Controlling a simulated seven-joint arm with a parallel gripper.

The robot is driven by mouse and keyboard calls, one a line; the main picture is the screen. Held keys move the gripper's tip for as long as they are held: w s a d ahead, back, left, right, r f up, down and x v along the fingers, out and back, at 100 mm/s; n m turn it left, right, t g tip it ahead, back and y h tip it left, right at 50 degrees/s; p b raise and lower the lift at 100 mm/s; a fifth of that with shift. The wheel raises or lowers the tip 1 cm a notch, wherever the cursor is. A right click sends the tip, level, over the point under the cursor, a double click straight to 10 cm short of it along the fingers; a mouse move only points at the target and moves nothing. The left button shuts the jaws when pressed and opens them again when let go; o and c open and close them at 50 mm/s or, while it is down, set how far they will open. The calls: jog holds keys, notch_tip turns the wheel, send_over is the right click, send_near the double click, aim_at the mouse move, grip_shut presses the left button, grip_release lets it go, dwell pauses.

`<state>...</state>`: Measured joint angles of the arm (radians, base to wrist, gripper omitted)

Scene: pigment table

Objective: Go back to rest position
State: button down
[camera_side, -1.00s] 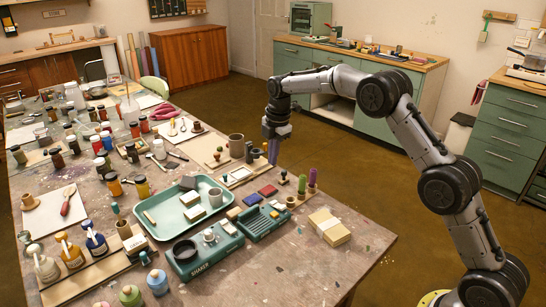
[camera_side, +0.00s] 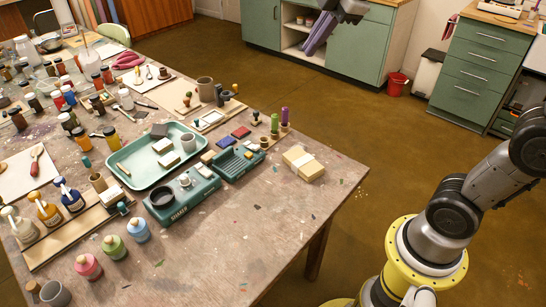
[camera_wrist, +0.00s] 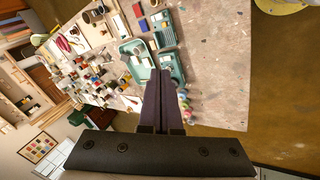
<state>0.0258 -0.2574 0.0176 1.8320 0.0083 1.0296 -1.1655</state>
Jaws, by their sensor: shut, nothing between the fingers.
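My gripper (camera_side: 308,50) is at the top edge of the side view, its dark purple fingers pointing down and left. It appears high up, in front of the green cabinets and clear of the table in the picture. Its two fingers are together with nothing between them. In the wrist view the closed fingers (camera_wrist: 160,66) point over the table from above and cover part of what lies on it. Part of my arm runs out of the side view at the top and right.
The crowded paint table (camera_side: 290,222) fills the left. It bears a teal tray (camera_side: 122,171), a teal shaker machine (camera_side: 185,203), a pale block stack (camera_side: 304,163) and many bottles. Green cabinets (camera_side: 355,45) and a red bin (camera_side: 397,84) stand behind. Open brown floor lies between.

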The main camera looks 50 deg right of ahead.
jog(key=s+f+m, duration=0.6)
jog(key=s, duration=0.2)
jog(key=s+f+m, duration=0.6)
jog(key=s+m, duration=0.1)
jog(key=s, duration=0.2)
jog(key=shift+s+a+f, duration=0.2)
jog(key=shift+a+f, duration=0.05)
jog(key=shift+a, duration=0.1)
dwell(1.7)
